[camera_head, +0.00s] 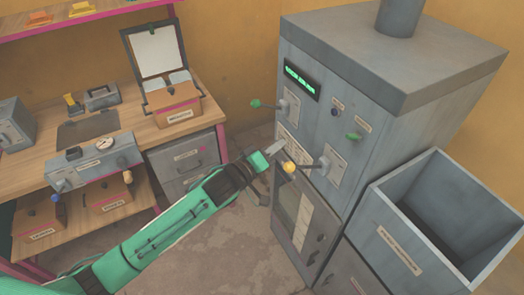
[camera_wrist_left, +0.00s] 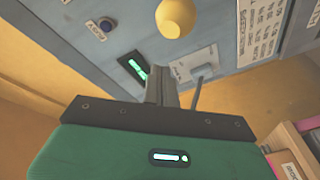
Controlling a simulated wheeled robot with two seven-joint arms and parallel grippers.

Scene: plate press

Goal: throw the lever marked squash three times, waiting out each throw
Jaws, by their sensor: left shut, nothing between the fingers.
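A tall grey press (camera_head: 345,150) stands at the right, with two levers on its front. One lever has a yellow knob (camera_head: 289,167) and points out to the left from a pale plate. The other has a green knob (camera_head: 256,104) and sits higher and farther left. I cannot read which plate says squash. My left gripper (camera_head: 276,147) is shut and empty, just above and left of the yellow knob. In the left wrist view, the yellow knob (camera_wrist_left: 177,17) shows beyond the fingers (camera_wrist_left: 162,82), with no clear contact. My right gripper is not in view.
A green display (camera_head: 301,78) and small buttons are on the press. An open grey bin (camera_head: 400,235) stands at its right. A wooden workbench (camera_head: 130,125) with boxes and a gauge device (camera_head: 95,162) is at the left. Bare floor lies between bench and press.

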